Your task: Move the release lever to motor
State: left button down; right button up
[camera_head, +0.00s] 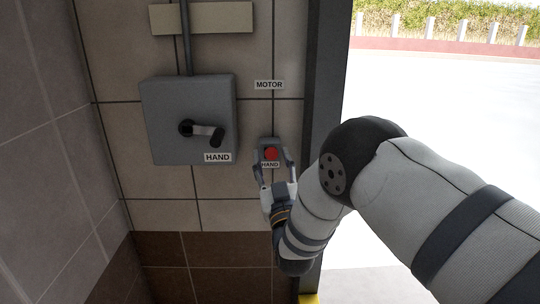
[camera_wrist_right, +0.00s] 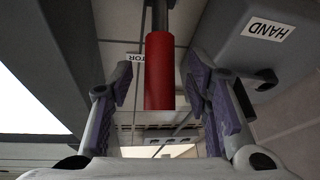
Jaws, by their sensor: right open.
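My right gripper (camera_head: 273,160) is open, with one finger on each side of the lever. In the right wrist view the red grip (camera_wrist_right: 159,70) hangs on a dark rod between the two purple-padded fingers (camera_wrist_right: 160,90). Gaps show between pads and grip. The MOTOR label is partly hidden there. My left gripper is in neither view.
A grey box (camera_head: 165,125) with a black-knobbed crank (camera_head: 206,132) and its own HAND label (camera_head: 217,157) is mounted left of the lever. A dark door post (camera_head: 322,60) stands close on the right. Beyond it is open bright ground.

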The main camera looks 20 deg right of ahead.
jog(key=shift+x, duration=1.2)
grip_shut()
